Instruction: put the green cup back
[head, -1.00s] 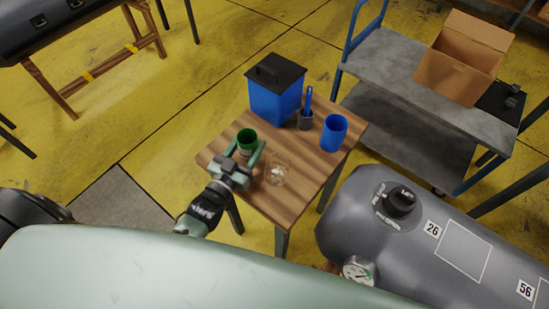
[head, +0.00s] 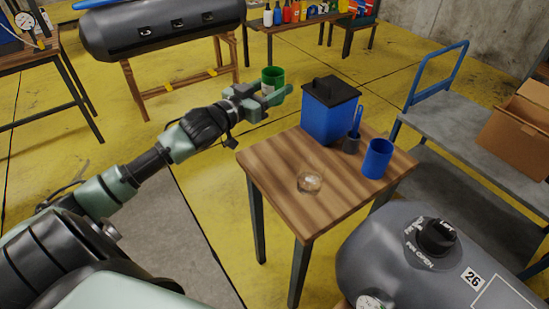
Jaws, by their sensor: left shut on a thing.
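The green cup (head: 272,78) is upright in my left gripper (head: 270,92), whose fingers are shut around it. The gripper holds it up in the air, in the picture just left of and above the small wooden table (head: 270,164). My left arm reaches in from the left. My right gripper is not in view.
On the table stand a blue box with a black lid (head: 330,115), a small dark holder with a blue tool (head: 353,142), a blue cup (head: 377,158) and a clear glass (head: 310,182). A grey tank (head: 400,265) is in front; a cart (head: 470,150) stands right.

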